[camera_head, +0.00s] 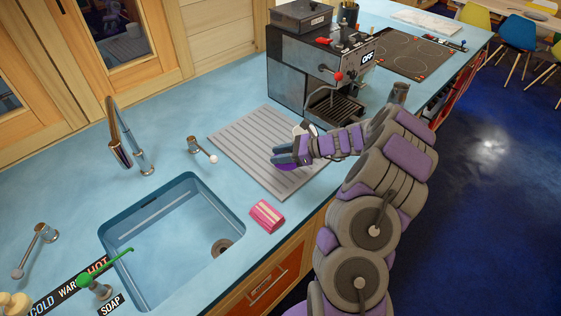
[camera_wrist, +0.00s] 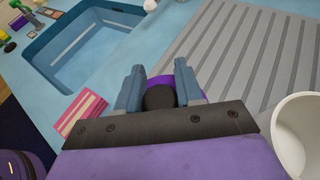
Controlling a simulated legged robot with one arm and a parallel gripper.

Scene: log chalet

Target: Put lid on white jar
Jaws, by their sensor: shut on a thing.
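My gripper (camera_head: 284,154) is over the ribbed drainboard, and its fingers also show in the wrist view (camera_wrist: 159,72). It is shut on a purple lid (camera_head: 287,167), whose dark round knob lies between the fingers in the wrist view (camera_wrist: 160,97). Most of the lid is hidden by the gripper, and I cannot tell if it touches the drainboard. The white jar (camera_wrist: 296,135) stands to the right of the gripper in the wrist view, open at the top and cut by the frame edge. In the head view the jar (camera_head: 304,129) is partly hidden behind my gripper.
The grey drainboard (camera_head: 238,135) lies on the blue counter. A pink striped sponge (camera_head: 267,215) sits near the front edge, beside the sink (camera_head: 168,245). A coffee machine (camera_head: 300,79) stands behind the drainboard. The drainboard's left part is clear.

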